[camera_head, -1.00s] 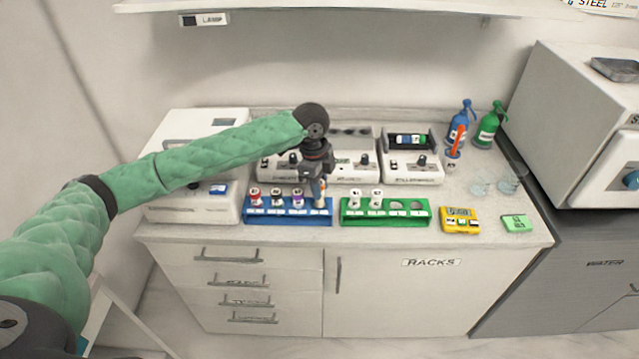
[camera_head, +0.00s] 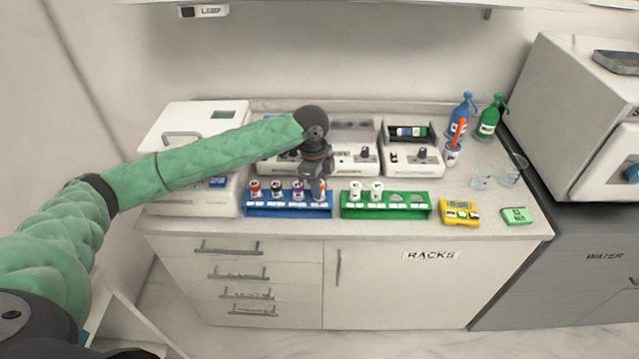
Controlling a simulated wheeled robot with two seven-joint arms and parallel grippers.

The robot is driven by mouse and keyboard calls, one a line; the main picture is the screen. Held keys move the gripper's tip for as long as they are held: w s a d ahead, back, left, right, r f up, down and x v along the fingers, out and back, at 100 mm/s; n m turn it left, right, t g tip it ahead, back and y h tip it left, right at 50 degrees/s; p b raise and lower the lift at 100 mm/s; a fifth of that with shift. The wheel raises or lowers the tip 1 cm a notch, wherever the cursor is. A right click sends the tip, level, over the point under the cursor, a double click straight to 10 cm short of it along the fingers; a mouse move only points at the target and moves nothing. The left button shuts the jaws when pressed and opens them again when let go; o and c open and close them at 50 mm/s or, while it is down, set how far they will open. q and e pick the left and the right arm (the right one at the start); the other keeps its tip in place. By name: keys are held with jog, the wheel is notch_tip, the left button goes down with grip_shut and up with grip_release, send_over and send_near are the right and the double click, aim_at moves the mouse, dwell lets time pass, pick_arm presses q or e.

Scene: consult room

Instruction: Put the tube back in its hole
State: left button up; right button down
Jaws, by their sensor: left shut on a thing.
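The blue rack (camera_head: 288,211) stands near the counter's front, left of centre, with several capped tubes in it. The green rack (camera_head: 386,212) stands to its right, with two white-capped tubes (camera_head: 365,190) in its left half and bare places in its right half. My left gripper (camera_head: 318,182) points down over the right end of the blue rack. It is shut on a tube (camera_head: 319,191) with an orange part showing, at the rack's right end place. Whether the tube's lower end is inside the hole is too small to tell. My right gripper is not in view.
White devices (camera_head: 411,160) stand behind the racks, close to my left gripper. A yellow device (camera_head: 459,212) and a green device (camera_head: 517,216) lie to the right. Blue and green bottles (camera_head: 488,118) and glasses (camera_head: 497,175) are farther back right.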

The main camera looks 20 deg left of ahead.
pick_arm(q)
jog(key=shift+f, duration=0.2)
jog(key=o, duration=1)
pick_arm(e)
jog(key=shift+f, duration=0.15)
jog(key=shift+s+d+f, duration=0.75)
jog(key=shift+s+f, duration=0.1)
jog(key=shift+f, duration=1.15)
pick_arm(q)
jog(key=shift+a+r+b, duration=0.15)
jog(key=shift+r+b, duration=0.45)
jog(key=shift+r, duration=0.7)
jog(key=shift+a+r+b, duration=0.15)
jog(key=shift+r+b, duration=0.25)
jog(key=shift+r, duration=0.9)
jog(key=shift+a+r+b, duration=0.15)
jog(key=shift+r+b, duration=0.25)
jog(key=shift+r, duration=0.9)
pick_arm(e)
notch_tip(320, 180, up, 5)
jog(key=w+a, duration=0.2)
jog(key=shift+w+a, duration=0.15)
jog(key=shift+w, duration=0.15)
